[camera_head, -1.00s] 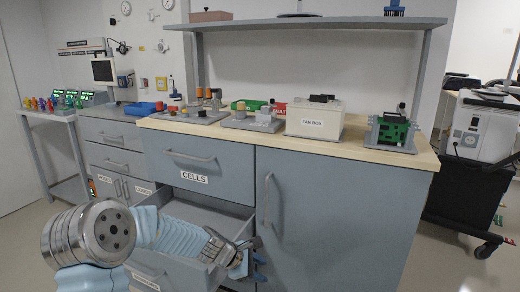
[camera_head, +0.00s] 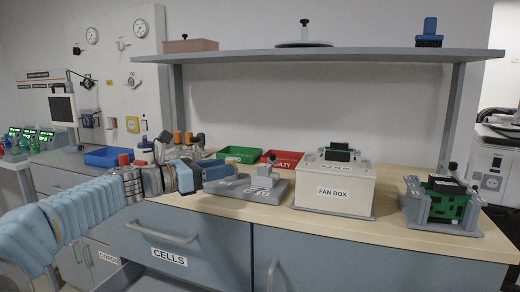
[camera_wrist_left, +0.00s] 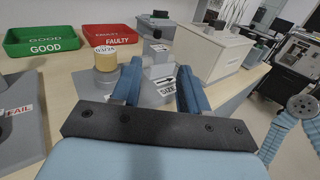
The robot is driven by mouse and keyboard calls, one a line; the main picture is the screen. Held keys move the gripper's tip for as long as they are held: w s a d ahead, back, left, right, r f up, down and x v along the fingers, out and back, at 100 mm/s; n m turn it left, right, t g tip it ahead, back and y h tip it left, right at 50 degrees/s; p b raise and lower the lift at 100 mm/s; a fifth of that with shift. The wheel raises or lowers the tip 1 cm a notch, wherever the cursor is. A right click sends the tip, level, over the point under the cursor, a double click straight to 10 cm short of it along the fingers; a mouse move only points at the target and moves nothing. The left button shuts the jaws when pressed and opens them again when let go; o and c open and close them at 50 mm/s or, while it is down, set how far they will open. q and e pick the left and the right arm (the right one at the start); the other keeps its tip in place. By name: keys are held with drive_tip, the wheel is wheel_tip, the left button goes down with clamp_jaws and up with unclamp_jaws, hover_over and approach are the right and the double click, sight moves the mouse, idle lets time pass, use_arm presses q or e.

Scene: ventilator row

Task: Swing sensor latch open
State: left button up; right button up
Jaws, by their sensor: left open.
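My left gripper (camera_head: 212,172) reaches in over the bench from the left, fingers pointing at a grey sensor fixture (camera_head: 270,193). In the left wrist view its two blue fingers (camera_wrist_left: 160,80) are apart, with a pale block bearing an arrow label (camera_wrist_left: 163,83) seen between and beyond them. My right gripper is not seen.
The white fan box (camera_head: 333,190) stands right of the fixture, and a green circuit-board fixture (camera_head: 443,203) further right. Green (camera_head: 237,153) and red (camera_head: 283,157) trays lie behind. The shelf (camera_head: 320,56) hangs above. A drawer (camera_head: 120,277) stands open below.

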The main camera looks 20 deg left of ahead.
sight(273, 159)
use_arm(q)
drive_tip(key=shift+w+a+r, duration=0.1)
drive_tip(key=shift+w+r, duration=0.2)
drive_tip(key=shift+w+d+r, duration=0.1)
drive_tip(key=shift+w+d, duration=0.1)
drive_tip(key=shift+w, duration=0.1)
drive_tip(key=p+x, duration=0.3)
drive_tip(key=x, duration=1)
drive_tip(key=shift+r, duration=0.1)
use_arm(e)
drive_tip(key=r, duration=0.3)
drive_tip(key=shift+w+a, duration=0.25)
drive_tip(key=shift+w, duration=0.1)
use_arm(q)
clamp_jaws()
